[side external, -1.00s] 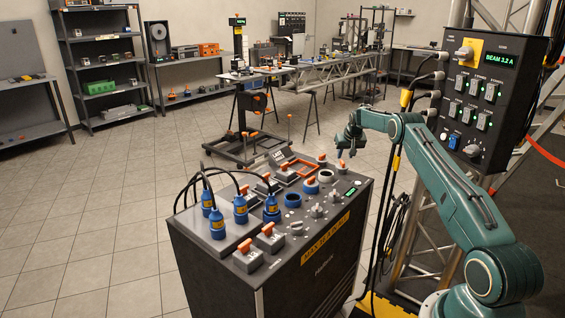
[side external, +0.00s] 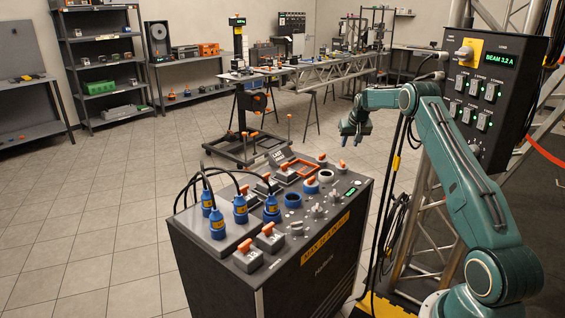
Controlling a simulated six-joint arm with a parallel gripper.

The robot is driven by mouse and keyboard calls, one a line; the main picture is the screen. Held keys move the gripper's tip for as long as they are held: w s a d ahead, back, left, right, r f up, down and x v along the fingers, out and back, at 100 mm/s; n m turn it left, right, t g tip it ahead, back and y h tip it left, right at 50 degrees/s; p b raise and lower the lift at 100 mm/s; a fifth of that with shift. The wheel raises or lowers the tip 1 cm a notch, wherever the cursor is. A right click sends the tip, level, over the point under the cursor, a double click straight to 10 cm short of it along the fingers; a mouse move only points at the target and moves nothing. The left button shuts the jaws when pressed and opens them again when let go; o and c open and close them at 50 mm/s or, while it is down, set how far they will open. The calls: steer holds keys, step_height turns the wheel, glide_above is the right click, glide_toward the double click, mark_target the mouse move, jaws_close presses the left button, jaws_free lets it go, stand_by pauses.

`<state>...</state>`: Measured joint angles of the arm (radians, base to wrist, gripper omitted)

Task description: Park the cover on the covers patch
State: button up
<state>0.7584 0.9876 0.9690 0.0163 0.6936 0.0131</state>
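My gripper (side external: 353,141) hangs in the air above the back right of the dark cabinet (side external: 318,245), clear of its top. I see nothing held in it, but its fingers are too small to tell open from shut. An orange-outlined rectangle (side external: 303,167), possibly the covers patch, lies at the back of the cabinet top and looks empty. A round blue piece with an orange grip (side external: 311,186), possibly the cover, sits on the top in front of it. A blue ring socket (side external: 292,200) and a pale ring socket (side external: 326,176) are nearby.
Blue plugs (side external: 240,209) with black cables stand upright at the cabinet's left. Grey blocks with orange handles (side external: 271,236) sit at the front edge. A black switch panel (side external: 485,95) on a truss stands to the right. A wheeled stand (side external: 245,145) is behind the cabinet.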

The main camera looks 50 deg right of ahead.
steer(key=shift+r, duration=0.1)
stand_by(0.4)
steer(key=s+a+r+n+y, duration=0.1)
steer(key=a+r+n, duration=0.1)
steer(key=a+r, duration=0.8)
steer(key=s+a+r+n, duration=0.1)
steer(key=a+r, duration=0.6)
steer(key=a, duration=0.5)
steer(key=s+a+r+n+t+y, duration=0.1)
steer(key=s+a+r, duration=0.2)
steer(key=s+a, duration=0.3)
steer(key=s+a+r+n, duration=0.1)
steer(key=s+a+r, duration=0.25)
steer(key=a, duration=0.45)
steer(key=s+a+f+n, duration=0.1)
steer(key=s+a+f, duration=0.1)
steer(key=s+a, duration=0.2)
steer(key=s+a+f+n+y, duration=0.1)
steer(key=s+a, duration=0.4)
steer(key=s, duration=0.6)
steer(key=s+a+f+n+y, duration=0.1)
steer(key=s+a+f+n, duration=0.1)
steer(key=s, duration=0.5)
steer(key=a+f, duration=0.1)
steer(key=a, duration=0.1)
steer(key=shift+s+a+f+t, duration=0.15)
steer(key=shift+s+a+t, duration=0.15)
